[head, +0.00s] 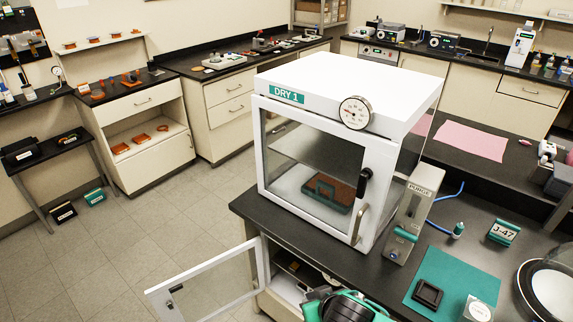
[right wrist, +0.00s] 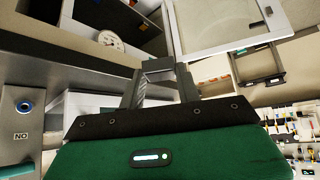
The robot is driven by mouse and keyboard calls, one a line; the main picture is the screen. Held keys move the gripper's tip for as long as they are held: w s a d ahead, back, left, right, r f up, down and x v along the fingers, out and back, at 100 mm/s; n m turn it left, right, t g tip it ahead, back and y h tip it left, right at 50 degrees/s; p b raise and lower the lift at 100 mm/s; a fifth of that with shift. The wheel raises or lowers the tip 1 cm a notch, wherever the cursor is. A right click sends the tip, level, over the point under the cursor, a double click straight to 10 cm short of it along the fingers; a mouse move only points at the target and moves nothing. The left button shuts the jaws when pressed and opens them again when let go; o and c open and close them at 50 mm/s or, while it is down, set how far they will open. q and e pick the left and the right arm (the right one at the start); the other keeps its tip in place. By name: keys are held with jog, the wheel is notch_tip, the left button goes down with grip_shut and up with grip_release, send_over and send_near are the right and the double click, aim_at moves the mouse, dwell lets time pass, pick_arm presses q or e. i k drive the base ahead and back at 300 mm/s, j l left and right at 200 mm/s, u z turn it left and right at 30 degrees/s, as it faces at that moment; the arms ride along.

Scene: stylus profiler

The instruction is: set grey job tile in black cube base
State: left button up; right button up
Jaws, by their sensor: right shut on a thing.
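A low black square piece with a recessed top (head: 427,294), which looks like the black cube base, lies on a teal mat (head: 452,273) at the lower right of the head view. My right gripper (right wrist: 159,72) is shut on a small grey piece (right wrist: 158,65) between its fingers; I cannot tell for sure whether this is the job tile. In the head view, part of my right arm shows at the bottom edge, in front of the counter, and its fingertips are not clear. My left gripper is not in view.
A white dry cabinet marked DRY 1 (head: 340,80) stands on the dark counter. A glass door (head: 215,285) hangs open below it. A purge unit (head: 413,215), a teal block marked J-47 (head: 503,232) and a round glass-topped item (head: 552,290) stand near the mat.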

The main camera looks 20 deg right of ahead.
aim_at(427, 295)
jog(key=k+l+z, duration=0.25)
jog(key=l, duration=0.2)
jog(key=l+z, duration=0.3)
jog(key=l, duration=0.15)
jog(key=k+l+z, duration=0.25)
jog(key=l, duration=0.25)
jog(key=i, duration=0.1)
